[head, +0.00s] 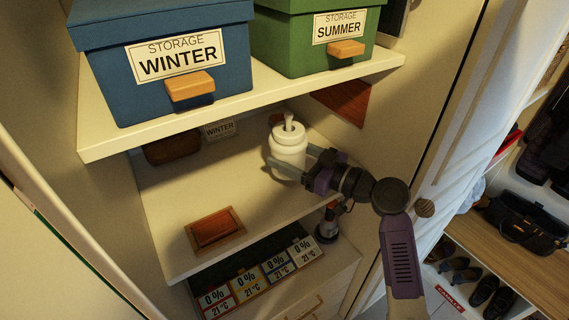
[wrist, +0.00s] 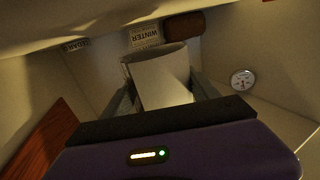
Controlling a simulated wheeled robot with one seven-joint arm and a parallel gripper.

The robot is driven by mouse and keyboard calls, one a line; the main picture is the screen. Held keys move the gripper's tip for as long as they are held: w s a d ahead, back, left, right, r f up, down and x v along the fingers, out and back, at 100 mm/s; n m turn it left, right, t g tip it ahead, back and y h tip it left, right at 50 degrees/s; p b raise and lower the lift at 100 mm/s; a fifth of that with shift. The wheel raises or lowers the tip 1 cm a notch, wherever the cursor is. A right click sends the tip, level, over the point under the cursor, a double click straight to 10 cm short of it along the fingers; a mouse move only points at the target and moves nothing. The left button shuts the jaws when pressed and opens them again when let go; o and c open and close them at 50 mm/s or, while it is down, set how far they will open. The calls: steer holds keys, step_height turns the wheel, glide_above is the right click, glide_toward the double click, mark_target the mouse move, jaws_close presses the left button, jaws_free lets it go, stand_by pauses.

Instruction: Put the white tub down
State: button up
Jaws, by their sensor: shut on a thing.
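The white tub (head: 288,148) with a knobbed lid is upright at the middle shelf, towards its right side. My gripper (head: 300,168) reaches in from the right and is shut on the tub. In the wrist view the tub (wrist: 165,78) stands between the two fingers of my gripper (wrist: 165,100). I cannot tell whether the tub's base touches the middle shelf (head: 185,195).
A framed brown block (head: 214,230) lies at the shelf's front left. A brown item (head: 172,150) is at the back. The upper shelf with blue (head: 165,55) and green (head: 312,35) boxes overhangs. A red-brown panel (head: 342,103) leans right. The shelf's middle left is clear.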

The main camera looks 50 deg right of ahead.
steer(key=shift+f, duration=1.85)
steer(key=shift+f, duration=0.2)
steer(key=o, duration=1.5)
steer(key=shift+s+r, duration=0.15)
steer(key=shift+r, duration=0.05)
steer(key=s+d+b, duration=0.1)
steer(key=s+b, duration=0.2)
steer(key=s, duration=0.8)
steer(key=shift+s+d, duration=0.2)
steer(key=shift+s, duration=0.15)
